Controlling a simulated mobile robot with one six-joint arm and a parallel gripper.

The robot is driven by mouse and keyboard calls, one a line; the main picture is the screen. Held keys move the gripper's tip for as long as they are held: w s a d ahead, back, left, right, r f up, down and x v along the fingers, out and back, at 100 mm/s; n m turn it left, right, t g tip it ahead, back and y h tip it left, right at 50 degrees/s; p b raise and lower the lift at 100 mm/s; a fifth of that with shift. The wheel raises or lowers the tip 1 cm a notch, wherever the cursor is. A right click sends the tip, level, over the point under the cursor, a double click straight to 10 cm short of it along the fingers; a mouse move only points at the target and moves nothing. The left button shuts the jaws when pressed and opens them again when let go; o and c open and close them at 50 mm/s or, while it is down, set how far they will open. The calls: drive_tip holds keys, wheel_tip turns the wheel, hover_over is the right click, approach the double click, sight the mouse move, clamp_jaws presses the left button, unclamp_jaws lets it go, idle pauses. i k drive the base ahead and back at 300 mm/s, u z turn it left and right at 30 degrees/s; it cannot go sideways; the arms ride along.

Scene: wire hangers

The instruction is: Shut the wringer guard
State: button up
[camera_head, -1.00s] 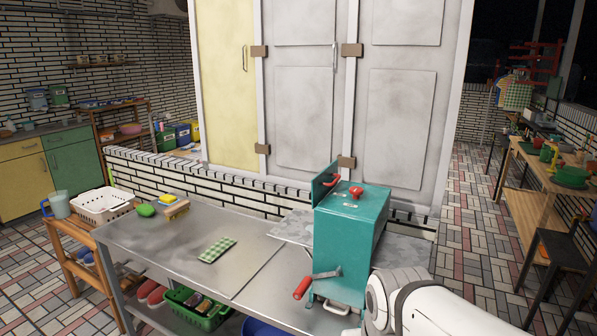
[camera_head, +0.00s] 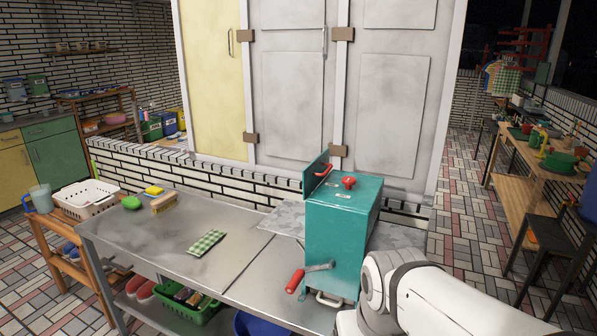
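The teal wringer (camera_head: 338,236) stands on the right part of the metal table. It has a red knob (camera_head: 348,182) on top and a red-handled crank (camera_head: 296,281) low on its front. The guard (camera_head: 316,176) is a teal panel with a red handle (camera_head: 323,170). It stands out at the wringer's back left edge, swung open. My white arm enters from the lower right, just right of the wringer. My gripper is not in view.
A white basket (camera_head: 88,199) stands at left. The table's middle is mostly clear. Tall cabinet doors (camera_head: 290,90) rise behind.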

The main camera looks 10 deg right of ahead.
sight(312, 174)
drive_tip(key=z, duration=0.1)
drive_tip(key=k, duration=0.9)
drive_tip(key=u, duration=0.4)
drive_tip(key=i, duration=1.55)
drive_tip(key=z, duration=0.75)
